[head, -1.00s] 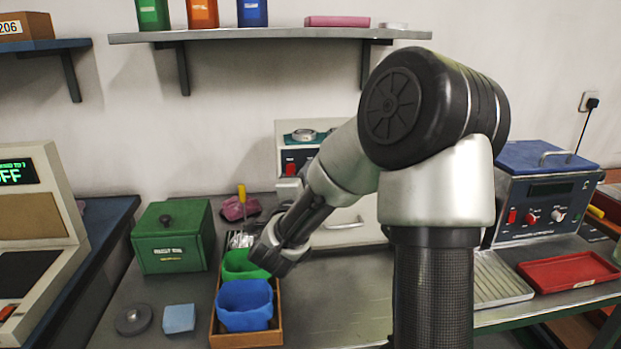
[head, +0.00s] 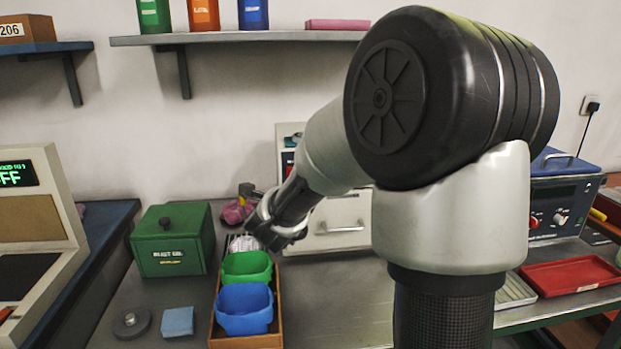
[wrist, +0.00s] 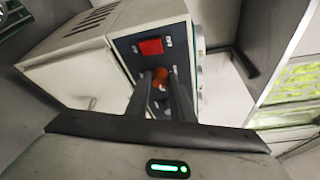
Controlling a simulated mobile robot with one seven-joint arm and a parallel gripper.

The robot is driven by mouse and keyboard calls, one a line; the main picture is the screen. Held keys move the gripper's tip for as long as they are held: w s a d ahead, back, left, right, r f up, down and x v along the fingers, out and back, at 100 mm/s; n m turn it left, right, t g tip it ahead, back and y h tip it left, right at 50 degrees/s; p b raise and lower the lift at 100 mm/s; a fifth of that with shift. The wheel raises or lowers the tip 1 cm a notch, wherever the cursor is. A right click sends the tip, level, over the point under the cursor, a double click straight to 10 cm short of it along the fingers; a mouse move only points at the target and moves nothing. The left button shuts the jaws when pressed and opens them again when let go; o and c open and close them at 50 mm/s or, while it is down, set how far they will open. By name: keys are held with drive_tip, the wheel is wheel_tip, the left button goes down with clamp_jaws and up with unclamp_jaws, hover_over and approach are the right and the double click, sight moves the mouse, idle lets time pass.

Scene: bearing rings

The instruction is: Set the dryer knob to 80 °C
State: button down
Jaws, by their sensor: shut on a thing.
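The dryer is a pale box with a handled door (head: 345,222), largely behind my arm in the head view. In the wrist view its dark control panel (wrist: 121,46) carries a red switch (wrist: 151,47) and an orange-red knob (wrist: 160,77). My gripper (wrist: 161,84) has its two fingers on either side of this knob and is shut on it. The knob's pointer and scale marks are too small or covered to read. In the head view my forearm hides the fingertips and the knob.
A wooden tray (head: 216,336) with a green bin (head: 246,268) and a blue bin (head: 244,310) lies in front of my wrist. A green box (head: 172,240) stands left. A blue-topped device (head: 560,190) and a red tray (head: 570,274) are at the right.

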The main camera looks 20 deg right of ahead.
idle(0.3)
drive_tip(key=c, duration=1.5)
unclamp_jaws()
drive_tip(key=shift+c, duration=0.2)
